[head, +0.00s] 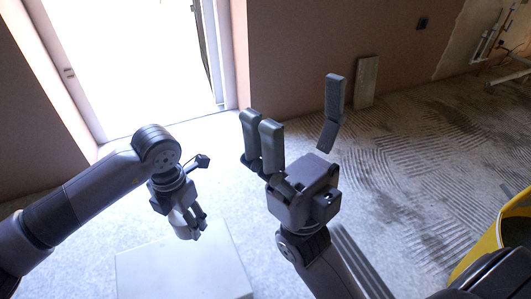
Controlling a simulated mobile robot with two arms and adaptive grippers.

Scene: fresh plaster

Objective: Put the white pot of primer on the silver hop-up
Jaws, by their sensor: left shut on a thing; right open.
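My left gripper (192,226) points down at the centre left, above a pale flat-topped block (165,268). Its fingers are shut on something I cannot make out. My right gripper (296,105) points up near the middle, with its fingers spread wide and nothing between them. I cannot identify the white pot of primer anywhere. A grey ribbed metal piece (358,262) shows partly behind my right arm at the bottom; it may be the silver hop-up, but too little of it shows to tell.
A yellow-rimmed tub (487,246) stands at the lower right. A narrow board (366,82) leans against the back wall. A bright doorway (130,55) opens at the upper left. The floor (400,160) right of my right gripper is streaked but clear.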

